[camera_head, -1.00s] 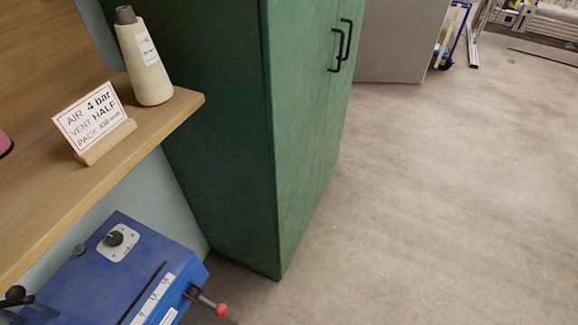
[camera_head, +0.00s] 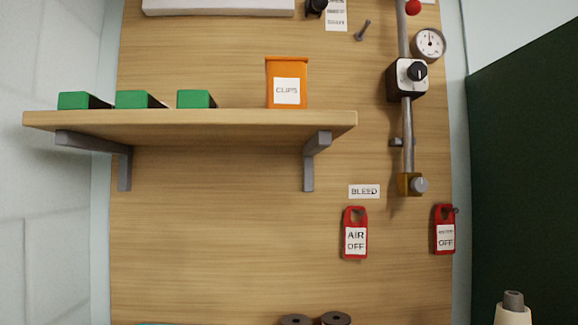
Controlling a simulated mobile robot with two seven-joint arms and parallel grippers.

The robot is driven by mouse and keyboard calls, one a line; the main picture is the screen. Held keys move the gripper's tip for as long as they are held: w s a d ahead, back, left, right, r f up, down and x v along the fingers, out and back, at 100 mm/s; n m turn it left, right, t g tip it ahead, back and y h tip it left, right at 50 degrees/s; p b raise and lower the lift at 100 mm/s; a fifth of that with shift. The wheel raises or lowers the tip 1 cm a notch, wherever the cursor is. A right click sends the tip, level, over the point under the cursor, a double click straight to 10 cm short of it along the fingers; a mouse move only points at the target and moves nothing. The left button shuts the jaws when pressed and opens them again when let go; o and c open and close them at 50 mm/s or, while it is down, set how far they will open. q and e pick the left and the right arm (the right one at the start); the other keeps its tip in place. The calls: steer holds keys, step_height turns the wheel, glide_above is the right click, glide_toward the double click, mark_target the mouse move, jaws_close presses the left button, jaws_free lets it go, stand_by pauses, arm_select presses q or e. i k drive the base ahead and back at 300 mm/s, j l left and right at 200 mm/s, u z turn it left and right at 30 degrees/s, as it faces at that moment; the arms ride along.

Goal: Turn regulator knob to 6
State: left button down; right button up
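The regulator knob (camera_head: 417,71) is a small black knob on a white and black block (camera_head: 402,80) on a grey vertical pipe at the upper right of the wooden board. A light pointer mark shows on the knob, but no numbers can be read around it. A round white pressure gauge (camera_head: 429,44) sits just above and right of it; its reading is too small to tell.
A shelf (camera_head: 240,124) with green boxes and an orange CLIPS box (camera_head: 287,84) juts out left of the pipe. A brass fitting (camera_head: 409,185) and red AIR OFF tag (camera_head: 355,233) are below. A dark green cabinet (camera_head: 525,170) stands right.

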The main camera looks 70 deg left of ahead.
mark_target(417, 71)
steer(key=u, duration=2.25)
